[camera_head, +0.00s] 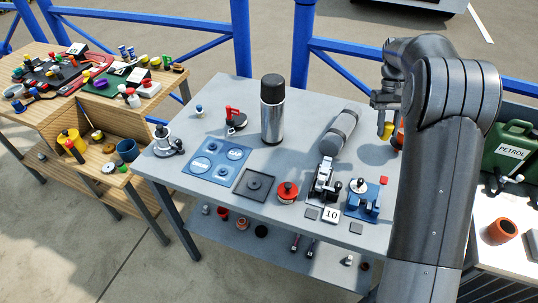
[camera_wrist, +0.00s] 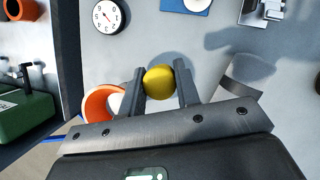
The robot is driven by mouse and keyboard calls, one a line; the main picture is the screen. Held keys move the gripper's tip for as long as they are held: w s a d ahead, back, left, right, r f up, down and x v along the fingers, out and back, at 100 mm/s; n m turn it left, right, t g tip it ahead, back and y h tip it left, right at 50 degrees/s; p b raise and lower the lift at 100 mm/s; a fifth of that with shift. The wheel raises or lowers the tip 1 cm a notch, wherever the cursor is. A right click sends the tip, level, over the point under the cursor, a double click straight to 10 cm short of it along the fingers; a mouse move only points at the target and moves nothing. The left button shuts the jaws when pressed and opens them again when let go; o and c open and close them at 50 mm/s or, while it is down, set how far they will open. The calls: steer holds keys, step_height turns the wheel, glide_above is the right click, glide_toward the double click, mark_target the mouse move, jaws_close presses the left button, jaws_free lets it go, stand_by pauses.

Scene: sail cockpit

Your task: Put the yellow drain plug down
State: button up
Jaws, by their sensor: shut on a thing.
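The yellow drain plug (camera_wrist: 159,82) sits between the two fingers of my gripper (camera_wrist: 158,74) in the wrist view. The gripper is shut on it, and the plug's rounded yellow top faces the camera. In the head view the yellow plug (camera_head: 386,130) hangs below my gripper (camera_head: 384,106), over the right part of the grey table (camera_head: 225,92). My arm hides part of the table there. I cannot tell the plug's exact height above the surface.
An orange cup-like thing (camera_wrist: 88,104) stands close left of the fingers in the wrist view, with a round dial (camera_wrist: 108,15) further off. Bare table shows ahead of the fingers.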

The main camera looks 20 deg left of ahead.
steer(key=s+a+r+n+t+h, duration=0.15)
steer(key=s+a+r+n, duration=0.35)
steer(key=a, duration=0.7)
steer(key=s+a+r+n+t, duration=0.25)
steer(key=a+r+n, duration=0.45)
steer(key=a, duration=0.5)
steer(key=s+a+r+n+t+h, duration=0.1)
steer(key=s+a+r+n+t, duration=0.2)
steer(key=a+r+n, duration=0.55)
steer(key=shift+m+y, duration=0.25)
steer(key=shift+m, duration=0.4)
steer(key=a+f, duration=0.1)
steer(key=f, duration=0.9)
steer(key=a+f, duration=0.1)
steer(key=f, duration=2)
steer(key=shift+s+a, duration=0.1)
steer(key=shift+a, duration=0.3)
steer(key=shift+f, duration=0.1)
steer(key=o, duration=0.9)
steer(key=shift+o, duration=0.2)
steer(key=v, duration=1.2)
steer(key=shift+w+r, duration=0.2)
steer(key=shift+r, duration=0.05)
steer(key=shift+d, duration=0.1)
